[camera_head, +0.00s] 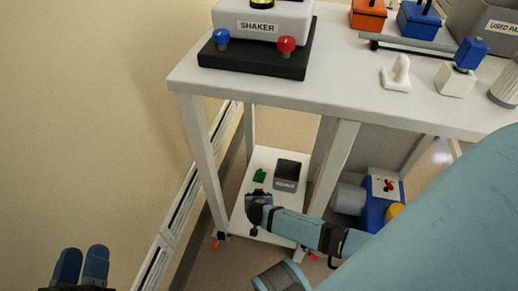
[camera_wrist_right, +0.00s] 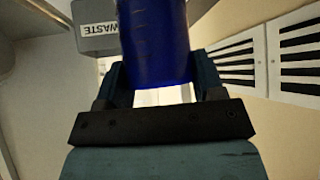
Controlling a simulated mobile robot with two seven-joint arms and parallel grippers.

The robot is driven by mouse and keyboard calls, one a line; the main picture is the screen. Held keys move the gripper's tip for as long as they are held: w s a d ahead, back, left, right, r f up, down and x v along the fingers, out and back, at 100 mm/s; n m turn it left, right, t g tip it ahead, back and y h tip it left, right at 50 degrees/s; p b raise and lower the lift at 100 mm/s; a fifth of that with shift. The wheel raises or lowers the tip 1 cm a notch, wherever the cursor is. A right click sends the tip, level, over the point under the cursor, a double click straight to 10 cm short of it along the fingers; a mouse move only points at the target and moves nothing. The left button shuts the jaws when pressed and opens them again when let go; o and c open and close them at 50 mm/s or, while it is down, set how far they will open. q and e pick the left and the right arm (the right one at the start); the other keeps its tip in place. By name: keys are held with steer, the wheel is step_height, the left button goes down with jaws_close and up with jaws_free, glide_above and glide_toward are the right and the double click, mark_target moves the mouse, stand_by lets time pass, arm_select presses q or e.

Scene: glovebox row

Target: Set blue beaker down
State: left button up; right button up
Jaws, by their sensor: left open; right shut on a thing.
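The blue beaker (camera_wrist_right: 155,45) fills the upper middle of the right wrist view. My right gripper (camera_wrist_right: 155,88) is shut on it, with one dark finger on each side. In the head view my right arm reaches down to the low white shelf (camera_head: 240,222) under the table, and my right gripper (camera_head: 258,200) is over that shelf. The beaker cannot be made out there, and whether it touches the shelf cannot be told. My left gripper (camera_head: 81,266) is open and empty at the bottom left, far from the shelf.
A grey waste bin (camera_head: 287,170) and a small green object (camera_head: 260,175) are on the low shelf; the bin also shows in the right wrist view (camera_wrist_right: 92,12). Table legs (camera_head: 335,165) flank the shelf. Above is the white tabletop (camera_head: 340,85) with a shaker (camera_head: 262,25). A blue pump-like device (camera_head: 378,195) stands right.

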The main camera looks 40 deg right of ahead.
arm_select(q)
steer(key=f+g+b, duration=0.1)
steer(key=f, duration=0.1)
steer(key=f+g+b, duration=0.1)
steer(key=f+b, duration=0.1)
steer(key=f, duration=0.1)
steer(key=shift+d+f+m, duration=0.2)
steer(key=shift+f+m, duration=0.1)
steer(key=shift+f, duration=0.05)
arm_select(e)
step_height(320, 180, down, 8)
steer(key=shift+f, duration=0.1)
steer(key=shift+f, duration=0.1)
steer(key=o, duration=1)
arm_select(q)
steer(key=shift+w, duration=0.15)
